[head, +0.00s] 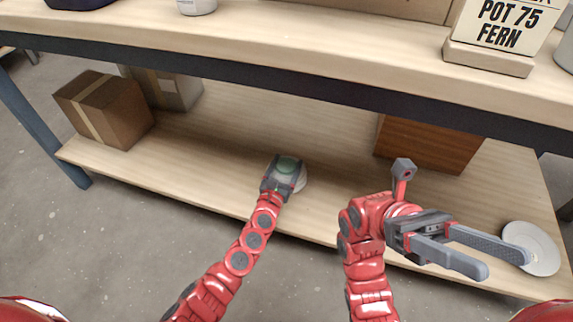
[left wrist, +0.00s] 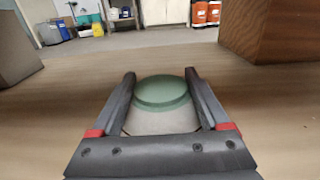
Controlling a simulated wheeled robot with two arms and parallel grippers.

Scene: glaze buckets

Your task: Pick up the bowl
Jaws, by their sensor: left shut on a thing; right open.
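The bowl (head: 301,181) is on the lower shelf board, mostly covered by my left gripper (head: 286,165) in the head view. In the left wrist view the bowl (left wrist: 165,93) looks round, green at the far part and pale nearer me. The two fingers of my left gripper (left wrist: 161,76) lie on either side of it, shut on it. I cannot tell whether it is lifted off the board. My right gripper (head: 504,264) is open and empty, in front of the shelf at the right.
A white plate (head: 533,247) lies at the shelf's right end, close to the right fingertips. Cardboard boxes (head: 105,108) stand at the left, a brown box (head: 428,143) at the back right. The upper shelf (head: 300,52) overhangs, with a sign (head: 502,27) on it.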

